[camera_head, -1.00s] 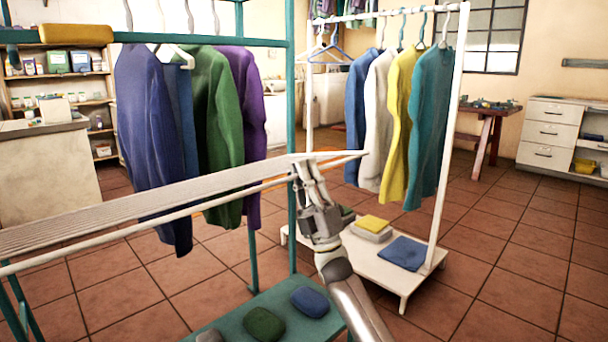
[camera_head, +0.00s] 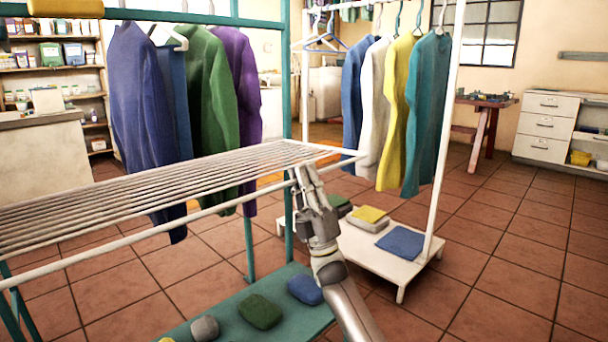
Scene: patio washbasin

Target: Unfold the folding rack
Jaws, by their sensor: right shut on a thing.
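The folding rack (camera_head: 190,178) is a frame of white parallel bars on the left, attached to a teal stand (camera_head: 289,120). It reaches out toward me, nearly level, its slatted top in view; its left end is cut off by the picture edge. My right gripper (camera_head: 302,175) is shut on the rack's front bar near its right end. The fingers hide the bar where they hold it. My left gripper is not in view.
Blue, green and purple garments (camera_head: 222,95) hang behind the rack. A teal lower shelf (camera_head: 285,312) holds several folded cloths. A white clothes rail (camera_head: 450,130) with hanging shirts stands to the right. Tiled floor (camera_head: 500,280) is clear at the right.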

